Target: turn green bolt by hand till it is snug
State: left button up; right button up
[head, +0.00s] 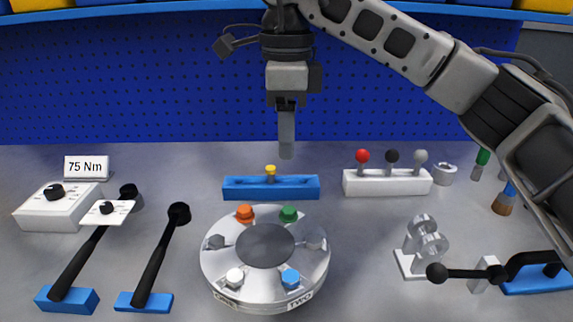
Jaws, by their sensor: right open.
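The green bolt (289,214) sits at the back right of the round metal flanged shell (213,270), its head showing above the flange. An orange bolt (245,213), a white bolt (235,277) and a blue bolt (291,279) also sit on the flange. Grey studs or bolts show at its left and right sides. My right gripper (286,150) points straight down above and behind the green bolt, apart from it. It is open and seen side-on, with nothing visible in it. My left gripper is not in view.
A blue block with a yellow knob (270,188) stands behind the shell. A white block with red, black and grey knobs (387,183) is right of it. Clear metal parts (425,242) stand at right.

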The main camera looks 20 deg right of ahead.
jog(key=shift+r+p, duration=0.3)
jog(key=shift+r, duration=1.7)
